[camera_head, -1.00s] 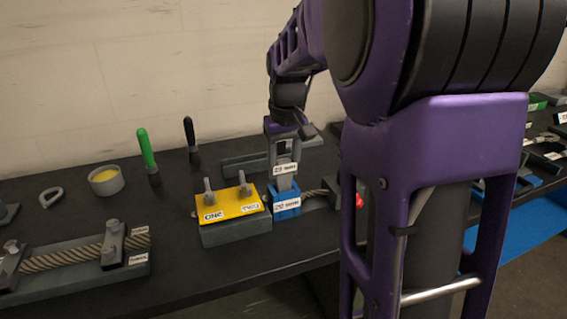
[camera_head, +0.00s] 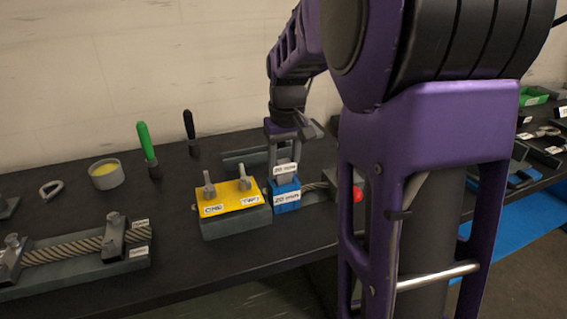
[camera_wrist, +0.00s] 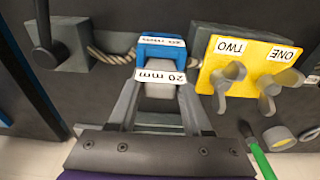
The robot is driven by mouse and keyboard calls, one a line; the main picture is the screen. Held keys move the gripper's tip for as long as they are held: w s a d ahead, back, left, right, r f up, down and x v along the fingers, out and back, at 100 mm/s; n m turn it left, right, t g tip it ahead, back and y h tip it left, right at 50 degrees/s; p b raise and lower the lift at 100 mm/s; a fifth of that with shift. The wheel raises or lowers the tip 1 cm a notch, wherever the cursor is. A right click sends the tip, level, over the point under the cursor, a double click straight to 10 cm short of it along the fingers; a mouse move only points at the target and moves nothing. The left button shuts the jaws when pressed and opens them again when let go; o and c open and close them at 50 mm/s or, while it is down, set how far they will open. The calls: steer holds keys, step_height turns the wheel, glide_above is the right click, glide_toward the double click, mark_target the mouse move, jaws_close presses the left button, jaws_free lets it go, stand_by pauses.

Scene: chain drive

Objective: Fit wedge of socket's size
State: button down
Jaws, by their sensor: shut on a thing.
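My gripper (camera_head: 284,160) is shut on a grey wedge with a white label; the wedge (camera_wrist: 160,91) lies between the fingers in the wrist view, where its label reads 20 mm. The blue socket (camera_head: 285,183) stands directly below the wedge, with a 20 label on its front. It also shows in the wrist view (camera_wrist: 160,51). The wedge's lower end is at the socket's top; how deep it sits is hidden. A wire rope (camera_wrist: 110,55) runs from the socket to a grey block.
A yellow plate (camera_head: 229,197) marked ONE and TWO, with two grey levers, sits close left of the socket. The grey block with a red knob (camera_head: 357,194) is at right. A rope with clamps (camera_head: 73,246), a cup (camera_head: 106,174) and a green-handled tool (camera_head: 147,144) are left.

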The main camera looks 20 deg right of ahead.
steer(key=shift+f, duration=0.5)
steer(key=shift+c, duration=1.3)
jaws_free()
steer(key=shift+f, duration=0.15)
